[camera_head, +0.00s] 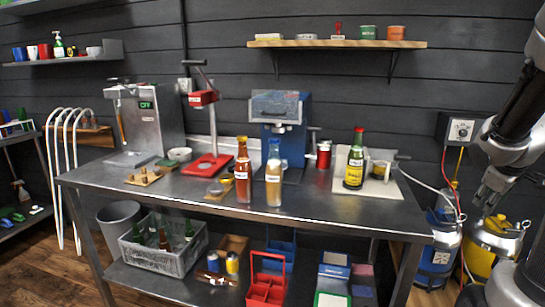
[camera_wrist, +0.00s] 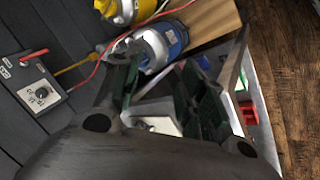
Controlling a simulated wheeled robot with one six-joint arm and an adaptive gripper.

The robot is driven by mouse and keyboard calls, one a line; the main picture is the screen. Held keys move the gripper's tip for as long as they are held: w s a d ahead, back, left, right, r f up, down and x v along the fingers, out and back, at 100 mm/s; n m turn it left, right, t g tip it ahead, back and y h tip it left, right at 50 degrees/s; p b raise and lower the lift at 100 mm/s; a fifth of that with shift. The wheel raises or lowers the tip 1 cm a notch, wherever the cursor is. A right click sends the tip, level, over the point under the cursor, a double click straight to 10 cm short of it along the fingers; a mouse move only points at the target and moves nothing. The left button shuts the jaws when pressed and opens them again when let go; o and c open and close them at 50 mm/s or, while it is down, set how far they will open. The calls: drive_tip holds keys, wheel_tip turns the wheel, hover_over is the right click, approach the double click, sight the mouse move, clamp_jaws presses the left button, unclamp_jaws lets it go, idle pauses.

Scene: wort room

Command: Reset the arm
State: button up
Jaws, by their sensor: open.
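My arm comes in at the right edge of the head view. My gripper (camera_head: 485,202) points down there, to the right of the metal table (camera_head: 330,212) and in front of the yellow and blue gas cylinders. It is open and holds nothing. In the wrist view my gripper (camera_wrist: 165,105) shows its two dark fingers spread apart, with a gap between them. The fingers appear clear of the table and the cylinders.
A blue cylinder (camera_head: 437,248) and a yellow cylinder (camera_head: 493,240) stand beyond my gripper, with hoses and a control box (camera_head: 460,129) nearby. Bottles (camera_head: 355,160) and machines (camera_head: 283,125) stand on the table. A wooden shelf (camera_head: 340,44) hangs above.

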drive_tip(key=s+a+r+m+y, duration=0.2)
drive_tip(key=s+a+r, duration=0.2)
drive_tip(key=s+a, duration=0.4)
drive_tip(key=s+a+r+m+y, duration=0.2)
drive_tip(key=s+a+r, duration=0.2)
drive_tip(key=s+a, duration=0.4)
drive_tip(key=a, duration=0.6)
drive_tip(key=shift+s+a+m+g, duration=0.25)
drive_tip(key=shift+a+m+g, duration=0.05)
drive_tip(key=shift+a+g, duration=0.1)
